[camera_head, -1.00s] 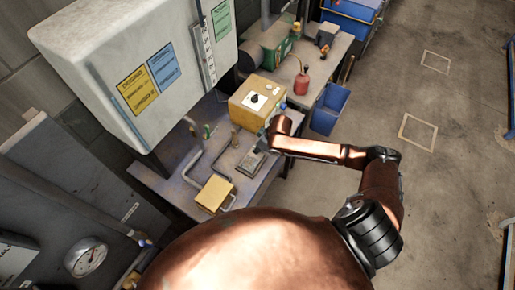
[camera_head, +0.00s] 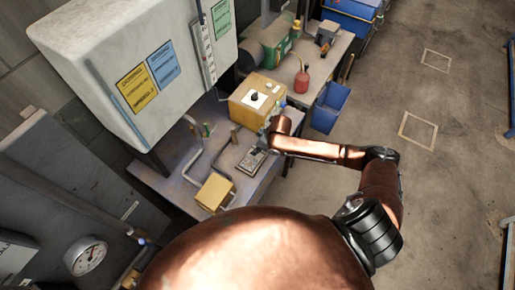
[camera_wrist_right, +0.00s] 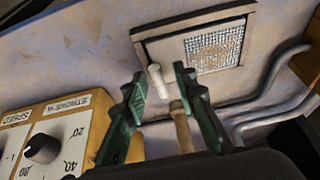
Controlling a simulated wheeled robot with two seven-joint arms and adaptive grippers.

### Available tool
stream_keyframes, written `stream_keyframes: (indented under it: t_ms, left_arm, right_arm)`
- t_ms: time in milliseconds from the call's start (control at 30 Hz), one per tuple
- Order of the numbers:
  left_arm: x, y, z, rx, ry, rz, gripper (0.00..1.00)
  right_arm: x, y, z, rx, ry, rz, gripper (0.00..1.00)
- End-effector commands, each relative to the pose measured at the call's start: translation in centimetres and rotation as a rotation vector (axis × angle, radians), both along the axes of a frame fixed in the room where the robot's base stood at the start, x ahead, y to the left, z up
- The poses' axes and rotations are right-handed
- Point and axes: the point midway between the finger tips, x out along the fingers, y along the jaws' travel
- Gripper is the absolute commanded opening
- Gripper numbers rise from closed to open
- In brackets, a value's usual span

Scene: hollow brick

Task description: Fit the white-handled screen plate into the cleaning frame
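The screen plate (camera_wrist_right: 172,60) is a flat grey panel with a square of wire mesh, lying within the outline of the cleaning frame (camera_wrist_right: 194,19) in the right wrist view. I cannot tell whether it is fully seated. Its white handle (camera_wrist_right: 157,81) stands up at the plate's near left corner. My right gripper (camera_wrist_right: 160,73) is open, its green fingers apart with the handle seen between the tips; contact is not visible. In the head view the frame and plate (camera_head: 253,160) lie on the bench just below my right wrist, which hides the fingers. My left gripper is out of view.
A yellow control box (camera_head: 256,99) with a dial stands beside the frame. A tan upright handle (camera_wrist_right: 182,128) shows between my fingers. Bent grey pipes (camera_head: 190,160) and a yellow block (camera_head: 213,193) are on the bench. A blue bin (camera_head: 330,108) stands on the floor.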

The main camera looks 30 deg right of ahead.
Motion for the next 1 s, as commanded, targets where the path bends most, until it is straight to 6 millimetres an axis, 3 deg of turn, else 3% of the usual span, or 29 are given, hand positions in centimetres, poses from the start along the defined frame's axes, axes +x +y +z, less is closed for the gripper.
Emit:
stream_keyframes:
  t_ms: [367,800,1000]
  left_arm:
    - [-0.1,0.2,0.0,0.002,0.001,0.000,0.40]
    - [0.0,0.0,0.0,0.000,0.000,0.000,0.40]
    - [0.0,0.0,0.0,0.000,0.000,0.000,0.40]
  right_arm:
    - [-0.3,-0.2,0.7,-0.001,0.001,-0.001,0.28]
    - [-3.0,-1.9,8.4,-0.003,0.000,0.001,0.28]
    - [-3.7,-2.3,10.6,0.000,0.000,0.000,0.28]
